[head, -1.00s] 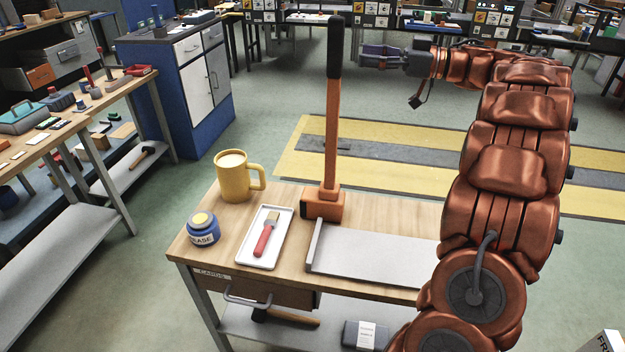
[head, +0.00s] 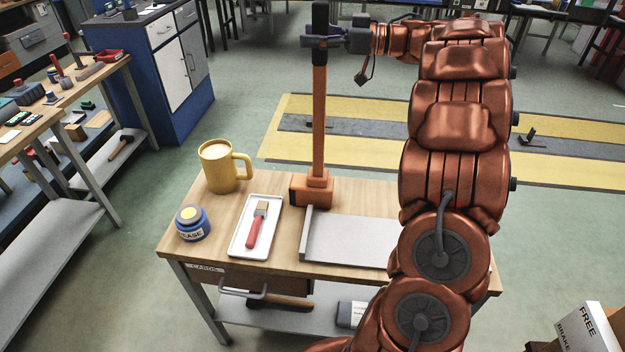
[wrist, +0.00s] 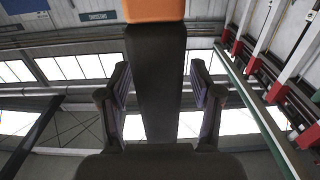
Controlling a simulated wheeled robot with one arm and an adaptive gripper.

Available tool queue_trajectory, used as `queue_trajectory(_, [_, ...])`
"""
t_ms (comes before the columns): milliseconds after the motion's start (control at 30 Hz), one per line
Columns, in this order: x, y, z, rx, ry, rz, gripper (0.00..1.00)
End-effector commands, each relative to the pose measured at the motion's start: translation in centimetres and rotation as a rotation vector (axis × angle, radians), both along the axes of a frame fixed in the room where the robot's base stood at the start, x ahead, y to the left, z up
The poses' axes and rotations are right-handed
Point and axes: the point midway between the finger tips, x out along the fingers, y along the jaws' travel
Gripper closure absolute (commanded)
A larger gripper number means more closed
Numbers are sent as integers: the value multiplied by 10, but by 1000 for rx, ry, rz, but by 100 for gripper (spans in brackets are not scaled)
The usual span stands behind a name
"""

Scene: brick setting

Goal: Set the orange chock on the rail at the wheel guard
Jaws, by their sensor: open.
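The orange chock (head: 313,190) stands upright on the wooden bench. Its long orange shaft rises to a black grip at the top. My gripper (head: 322,40) is level with that black grip, its fingers around it. In the wrist view, the black grip (wrist: 155,85) runs between the two open fingers, with gaps on both sides, and orange shows at its end. On the floor behind the bench, a grey strip (head: 375,128) runs between yellow bands, with a small dark bracket (head: 528,137) at its right. I cannot tell whether these are the rail and wheel guard.
On the bench (head: 222,212) are a yellow mug (head: 217,168), a blue grease pot (head: 192,224), a white tray (head: 237,240) with a red-handled brush, and a grey metal plate (head: 350,242) with a raised left edge. A box (head: 590,325) stands at lower right.

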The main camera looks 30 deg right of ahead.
Motion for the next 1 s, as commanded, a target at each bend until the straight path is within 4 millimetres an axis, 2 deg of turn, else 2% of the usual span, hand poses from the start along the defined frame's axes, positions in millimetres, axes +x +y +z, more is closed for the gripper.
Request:
queue_trajectory(233, [2, 1, -1, 1, -1, -1, 36])
queue_trajectory(833, [1, 1, -1, 1, -1, -2, 99])
queue_trajectory(1000, [1, 1, -1, 1, 0, -2, 100])
